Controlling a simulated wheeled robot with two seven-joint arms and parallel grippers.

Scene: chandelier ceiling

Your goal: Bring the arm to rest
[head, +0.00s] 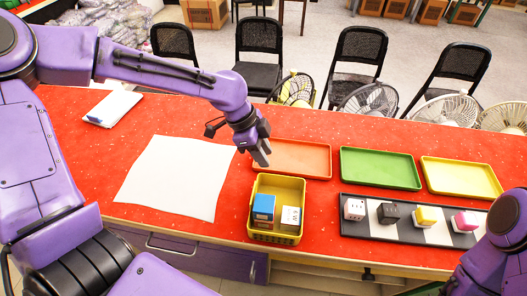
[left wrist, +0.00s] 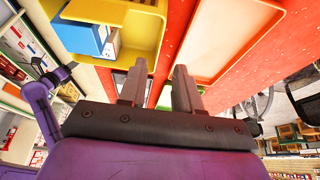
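My left gripper (head: 261,158) hangs above the red table, between the white sheet and the orange tray, just behind the yellow basket. In the left wrist view its two fingers (left wrist: 158,85) stand apart with nothing between them. My right arm (head: 495,250) shows at the lower right corner of the head view; its fingers cannot be made out there.
A yellow basket (head: 274,237) holds a blue box (head: 263,208) and a white box (head: 290,217). Orange (head: 318,172), green (head: 380,183) and yellow (head: 490,192) trays lie behind a striped board (head: 385,232) with several small blocks. A white sheet (head: 175,178) lies flat.

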